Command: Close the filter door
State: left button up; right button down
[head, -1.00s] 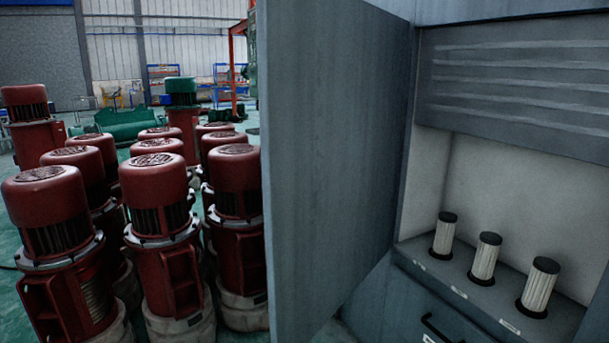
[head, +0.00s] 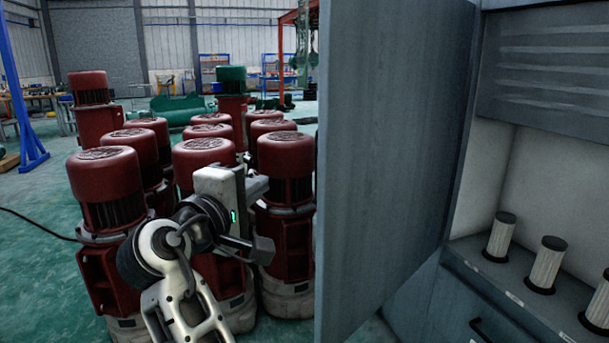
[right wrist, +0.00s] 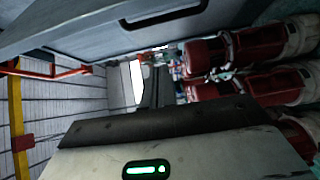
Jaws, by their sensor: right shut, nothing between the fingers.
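The grey filter door (head: 395,150) stands open in the head view, swung out from the left side of the grey cabinet. Its flat face is toward me and its free edge is on the left. My right gripper (head: 262,248) is shut and empty, to the left of the door's free edge and apart from it in the picture. In the right wrist view, a grey panel (right wrist: 90,28) with a dark handle-like loop crosses the top; it looks like the door. The gripper's body fills the bottom there. My left gripper is not in view.
The open cabinet holds white pleated filters with black caps (head: 548,265) on a grey shelf (head: 480,268). Several red motors (head: 105,190) stand close behind and left of my right arm. Green floor (head: 40,270) is clear at the far left.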

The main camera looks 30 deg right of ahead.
jog(key=d+b, duration=0.1)
jog(key=d, duration=0.8)
jog(key=shift+w+d+r, duration=0.3)
jog(key=shift+d+r, duration=0.1)
